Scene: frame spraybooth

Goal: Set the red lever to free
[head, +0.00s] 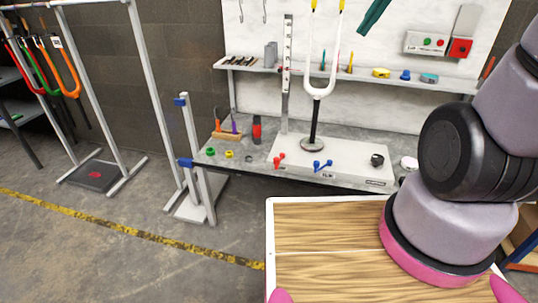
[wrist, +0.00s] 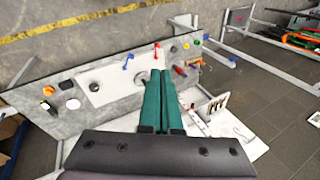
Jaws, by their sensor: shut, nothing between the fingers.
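The red lever (head: 279,160) sits on the pale plate (head: 345,155) on the workbench, left of a blue lever (head: 322,165). In the wrist view the red lever (wrist: 156,49) shows just beyond the fingertips, with the blue lever (wrist: 128,61) to its left. My gripper (head: 367,28) is high at the top of the head view, apart from both levers. Its green fingers (wrist: 162,74) are together and empty in the wrist view. The lever markings are too small to read.
A white fork (head: 310,88) stands upright on a post behind the levers. A shelf (head: 290,70) with small tools runs behind the bench. A black knob (head: 377,160) is at right. A grey stand (head: 198,160) is left of the bench; open floor lies in front.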

